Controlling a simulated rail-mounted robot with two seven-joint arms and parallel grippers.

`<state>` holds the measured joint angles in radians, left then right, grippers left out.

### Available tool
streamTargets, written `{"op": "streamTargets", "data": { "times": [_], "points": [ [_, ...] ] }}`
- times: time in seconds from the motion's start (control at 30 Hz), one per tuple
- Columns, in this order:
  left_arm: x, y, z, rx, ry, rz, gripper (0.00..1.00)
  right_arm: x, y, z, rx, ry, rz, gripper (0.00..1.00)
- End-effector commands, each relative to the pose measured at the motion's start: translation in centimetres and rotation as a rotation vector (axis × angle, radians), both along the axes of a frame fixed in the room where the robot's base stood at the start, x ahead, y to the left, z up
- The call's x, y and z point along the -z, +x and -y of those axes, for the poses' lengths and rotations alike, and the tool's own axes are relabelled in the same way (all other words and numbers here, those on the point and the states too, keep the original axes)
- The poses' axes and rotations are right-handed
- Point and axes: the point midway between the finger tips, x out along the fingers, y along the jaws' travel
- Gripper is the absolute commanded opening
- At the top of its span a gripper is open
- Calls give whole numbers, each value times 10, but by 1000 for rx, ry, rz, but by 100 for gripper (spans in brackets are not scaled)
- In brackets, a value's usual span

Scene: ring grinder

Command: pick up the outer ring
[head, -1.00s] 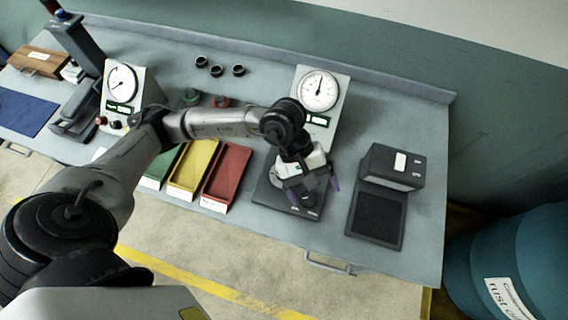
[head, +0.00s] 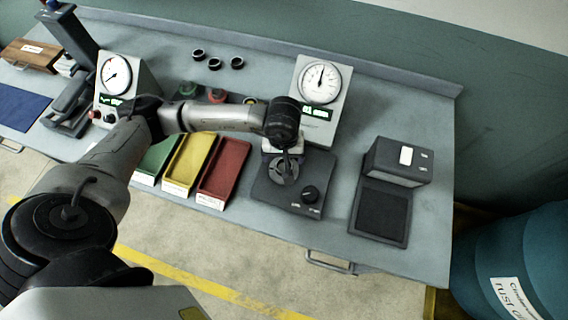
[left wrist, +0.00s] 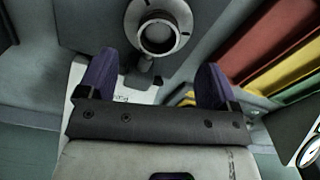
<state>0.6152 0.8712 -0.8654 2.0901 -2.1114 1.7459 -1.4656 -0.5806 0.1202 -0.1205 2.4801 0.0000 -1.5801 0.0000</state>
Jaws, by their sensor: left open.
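A round grey fixture (head: 284,172) sits on a dark station base (head: 271,192) in front of the right dial gauge. In the head view my wrist hides the fingers, just behind the fixture. My right gripper is not in view.
The right dial gauge (head: 318,84) stands close behind my wrist. Three small dark rings (head: 214,63) lie at the back. Green, yellow (head: 189,162) and red (head: 224,170) trays are left of the station. A dark box device (head: 398,160) with a pad stands right.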

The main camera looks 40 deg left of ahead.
Motion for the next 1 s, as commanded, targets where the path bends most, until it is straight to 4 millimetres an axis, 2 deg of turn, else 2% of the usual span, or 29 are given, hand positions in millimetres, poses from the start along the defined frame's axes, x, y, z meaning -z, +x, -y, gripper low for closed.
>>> {"op": "streamTargets", "data": {
  "times": [0.23, 0.6, 0.93, 1.0],
  "points": [
    [12, 0, 1, 0, -1, -2, 85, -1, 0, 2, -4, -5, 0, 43],
    [54, 1, 2, -1, -1, 0, 85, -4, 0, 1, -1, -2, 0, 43],
    [59, 1, 1, 0, -1, 1, 85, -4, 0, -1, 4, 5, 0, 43],
    [59, 1, 1, 0, -1, 1, 78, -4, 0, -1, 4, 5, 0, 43]
  ]
}}
